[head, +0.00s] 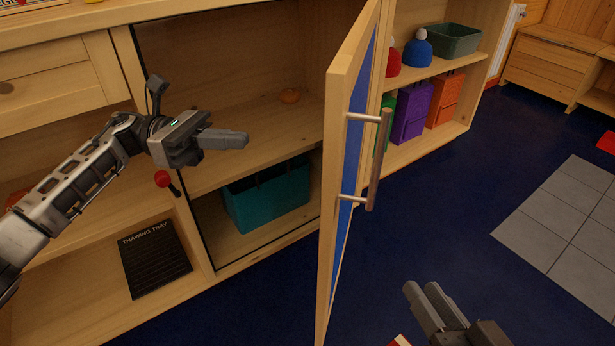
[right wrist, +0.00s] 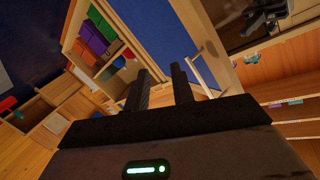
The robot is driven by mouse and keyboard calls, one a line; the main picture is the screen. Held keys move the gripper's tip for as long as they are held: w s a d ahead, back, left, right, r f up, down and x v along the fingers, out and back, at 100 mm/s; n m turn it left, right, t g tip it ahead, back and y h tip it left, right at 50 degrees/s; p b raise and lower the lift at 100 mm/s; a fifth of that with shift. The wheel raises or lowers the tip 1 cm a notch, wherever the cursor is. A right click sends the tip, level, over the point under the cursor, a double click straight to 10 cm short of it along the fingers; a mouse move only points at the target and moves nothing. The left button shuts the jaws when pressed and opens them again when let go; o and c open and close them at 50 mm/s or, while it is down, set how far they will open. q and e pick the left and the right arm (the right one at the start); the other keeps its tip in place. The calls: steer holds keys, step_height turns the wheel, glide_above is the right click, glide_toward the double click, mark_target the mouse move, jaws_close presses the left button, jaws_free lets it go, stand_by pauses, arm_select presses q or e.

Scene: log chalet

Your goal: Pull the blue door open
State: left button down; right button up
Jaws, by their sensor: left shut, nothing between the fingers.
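The blue door (head: 362,83), a blue panel in a pale wood frame, stands swung well out from the cabinet. Its bar handle (head: 380,160) faces right, with no gripper on it. My left gripper (head: 243,140) is shut and empty, in front of the cabinet opening to the left of the door. My right gripper (head: 432,290) is low and right of the door, apart from the handle. In the right wrist view its two fingers (right wrist: 160,82) are apart with nothing between them. The handle (right wrist: 205,70) shows there just beyond the right finger.
A black thawing tray (head: 155,260) lies on the lower left shelf. Right of the door, shelves hold a blue hat (head: 418,50) and purple box (head: 412,110). Blue floor (head: 450,190) is clear there.

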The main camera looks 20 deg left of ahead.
arm_select(q)
steer(key=d+m+g+b, duration=0.1)
steer(key=d, duration=1.1)
steer(key=shift+d+m+y, duration=0.25)
steer(key=shift+m+y, duration=0.15)
